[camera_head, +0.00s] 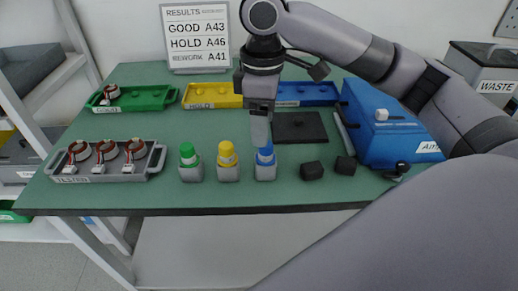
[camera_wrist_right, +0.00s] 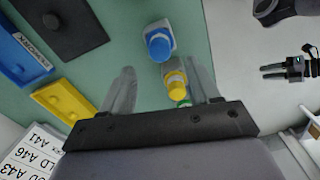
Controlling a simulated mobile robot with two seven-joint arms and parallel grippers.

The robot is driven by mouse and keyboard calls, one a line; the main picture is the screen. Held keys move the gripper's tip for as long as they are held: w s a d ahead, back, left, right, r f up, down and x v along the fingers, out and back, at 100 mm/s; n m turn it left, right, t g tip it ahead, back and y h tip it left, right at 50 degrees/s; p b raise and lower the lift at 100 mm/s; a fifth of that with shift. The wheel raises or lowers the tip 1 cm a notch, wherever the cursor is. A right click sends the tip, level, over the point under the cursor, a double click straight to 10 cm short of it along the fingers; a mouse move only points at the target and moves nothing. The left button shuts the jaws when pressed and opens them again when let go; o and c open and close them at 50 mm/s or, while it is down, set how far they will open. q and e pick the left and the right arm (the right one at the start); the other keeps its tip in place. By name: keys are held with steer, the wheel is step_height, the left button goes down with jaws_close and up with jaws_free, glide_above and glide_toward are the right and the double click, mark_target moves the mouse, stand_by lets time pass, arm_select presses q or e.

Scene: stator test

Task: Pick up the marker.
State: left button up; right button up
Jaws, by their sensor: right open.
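Three markers with grey bodies stand in a row near the table's front edge: one with a green cap (camera_head: 188,155), one with a yellow cap (camera_head: 227,154) and one with a blue cap (camera_head: 265,157). My right gripper (camera_head: 261,142) points down right at the blue marker's cap in the head view, partly covering it. In the right wrist view my right gripper (camera_wrist_right: 164,68) has its fingers apart with nothing held. There the blue marker (camera_wrist_right: 159,47) lies beyond the fingertips, and the yellow (camera_wrist_right: 175,81) and green markers show between the fingers. Contact with the blue cap cannot be told.
A grey tray (camera_head: 128,175) with several stators is at left. Green (camera_head: 155,98), yellow (camera_head: 212,96) and blue (camera_head: 318,92) trays line the back. A dark plate (camera_head: 299,127), black blocks (camera_head: 312,170) and a blue case (camera_head: 385,125) lie right. Free table lies left of the plate.

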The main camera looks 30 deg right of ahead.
mark_target(266, 158)
steer(key=f, duration=0.4)
steer(key=f+b, duration=0.1)
steer(key=f, duration=0.1)
steer(key=shift+s+d+f, duration=0.2)
steer(key=shift+s+d, duration=0.05)
steer(key=shift+s, duration=0.05)
steer(key=shift+c, duration=0.2)
steer(key=c, duration=0.9)
